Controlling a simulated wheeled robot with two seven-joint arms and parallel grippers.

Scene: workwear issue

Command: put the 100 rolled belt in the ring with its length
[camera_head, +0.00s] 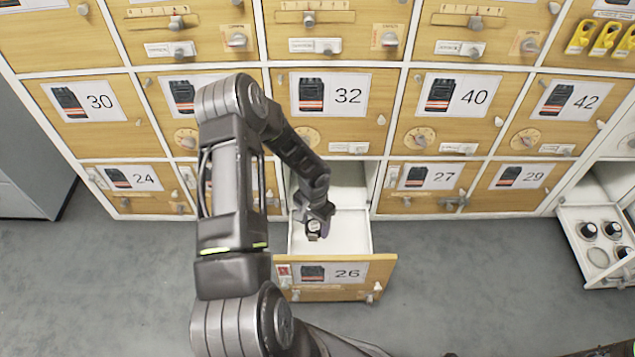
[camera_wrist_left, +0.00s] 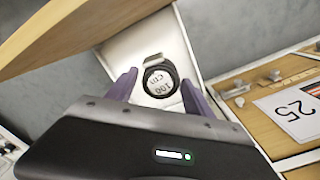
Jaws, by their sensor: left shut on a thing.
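The rolled belt (camera_wrist_left: 160,80) is dark with a white round top that reads 100 cm, upside down in the left wrist view. In the head view it (camera_head: 313,229) shows small at the fingertips, over the open white drawer marked 26 (camera_head: 345,240). My left gripper (camera_head: 318,222) is shut on it, with one purple finger on each side in the left wrist view (camera_wrist_left: 158,88). I cannot tell whether the belt touches the drawer floor. At the far right, an open drawer (camera_head: 572,214) holds several dark rolled belts and an empty-looking ring (camera_head: 597,257). My right gripper is not in view.
Closed wooden lockers with numbered labels, such as 32 (camera_head: 370,125) and 27 (camera_head: 425,202), fill the wall behind. The 26 drawer front (camera_head: 383,270) stands out into the room. Bare grey floor (camera_head: 470,270) lies between the two open drawers. Yellow items (camera_head: 605,38) hang at the upper right.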

